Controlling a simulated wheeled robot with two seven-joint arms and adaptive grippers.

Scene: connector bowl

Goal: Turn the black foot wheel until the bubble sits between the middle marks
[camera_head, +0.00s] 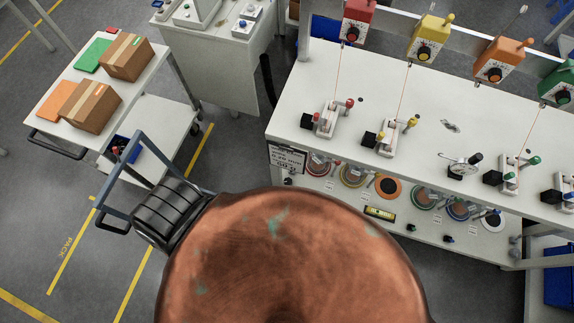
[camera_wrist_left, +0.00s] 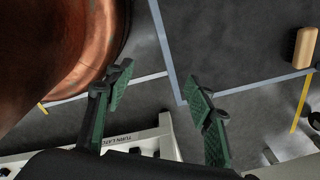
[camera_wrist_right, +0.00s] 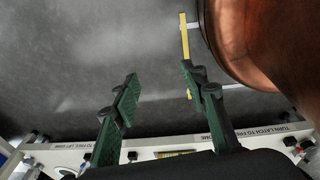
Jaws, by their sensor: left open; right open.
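A yellow-framed spirit level (camera_head: 380,212) lies at the front edge of the bench's lower shelf in the head view. Its bubble is too small to place. Black knobs (camera_head: 411,228) and (camera_head: 448,239) sit along that shelf edge to its right; I cannot tell which part is the foot wheel. The level seems to show at the bottom of the right wrist view (camera_wrist_right: 176,154), with a black knob (camera_wrist_right: 132,155) beside it. My left gripper (camera_wrist_left: 160,94) is open and empty over the floor. My right gripper (camera_wrist_right: 160,88) is open and empty, apart from the shelf edge. Neither shows in the head view.
A large copper rounded body (camera_head: 290,255) fills the bottom centre of the head view and hides what lies below. The bench top (camera_head: 310,90) carries several clamps, and coloured spools line the lower shelf. A cart (camera_head: 145,75) with boxes stands left.

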